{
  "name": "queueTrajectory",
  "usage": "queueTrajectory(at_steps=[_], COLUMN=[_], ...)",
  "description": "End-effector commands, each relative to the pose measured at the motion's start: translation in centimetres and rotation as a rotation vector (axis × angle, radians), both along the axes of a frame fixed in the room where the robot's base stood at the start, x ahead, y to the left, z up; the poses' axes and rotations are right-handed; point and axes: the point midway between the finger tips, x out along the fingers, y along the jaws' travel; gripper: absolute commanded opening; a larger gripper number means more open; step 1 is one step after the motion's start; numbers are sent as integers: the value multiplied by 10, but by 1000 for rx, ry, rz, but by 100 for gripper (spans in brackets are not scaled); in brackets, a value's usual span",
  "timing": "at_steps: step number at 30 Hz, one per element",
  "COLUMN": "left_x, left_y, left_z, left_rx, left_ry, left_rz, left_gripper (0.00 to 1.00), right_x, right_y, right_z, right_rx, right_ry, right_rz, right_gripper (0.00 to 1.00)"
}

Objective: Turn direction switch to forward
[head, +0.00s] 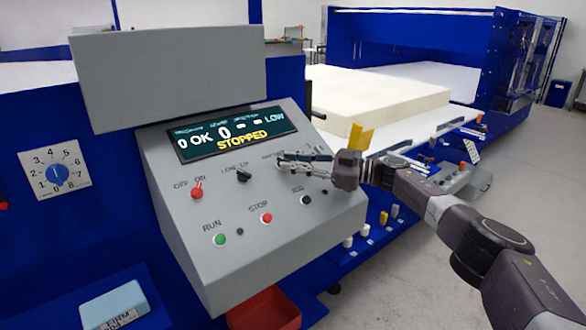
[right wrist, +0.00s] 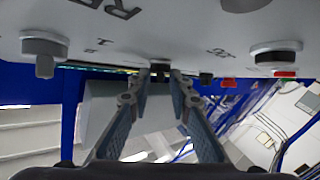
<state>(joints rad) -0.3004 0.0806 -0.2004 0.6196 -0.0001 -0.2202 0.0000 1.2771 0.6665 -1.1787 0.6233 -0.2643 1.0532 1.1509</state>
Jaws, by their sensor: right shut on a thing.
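The grey sloped control panel (head: 175,245) stands at centre left in the head view. My right gripper (head: 282,160) reaches in from the right to its upper right part, by a partly covered label. In the right wrist view the fingertips (right wrist: 160,80) close on a small dark knob (right wrist: 160,67), which appears to be the direction switch. The fingers hide most of it in the head view, so I cannot tell which way it points. My left gripper is not in view.
The display (head: 232,133) reads STOPPED. The panel also bears a red OFF/ON switch (head: 197,192), black knobs (head: 243,174) (head: 305,199), a green RUN button (head: 220,239) and a red STOP button (head: 266,218). A foam block (head: 375,95) lies behind. A red bin (head: 265,312) sits below.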

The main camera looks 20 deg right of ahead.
Motion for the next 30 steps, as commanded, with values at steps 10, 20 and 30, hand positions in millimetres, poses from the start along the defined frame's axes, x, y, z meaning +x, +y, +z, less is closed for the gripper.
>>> queueTrajectory(at_steps=[10, 20, 30], left_x=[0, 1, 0], left_y=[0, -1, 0], left_z=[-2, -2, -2], left_rx=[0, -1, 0], left_ry=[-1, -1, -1], left_rz=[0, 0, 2], left_gripper=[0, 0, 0], right_x=[0, 0, -8], right_y=[0, 0, -13], right_z=[1, 1, 0], right_rx=[-5, -5, -4], right_ry=[-2, -3, -2], right_rz=[8, 9, 7], right_gripper=[0, 24, 24])
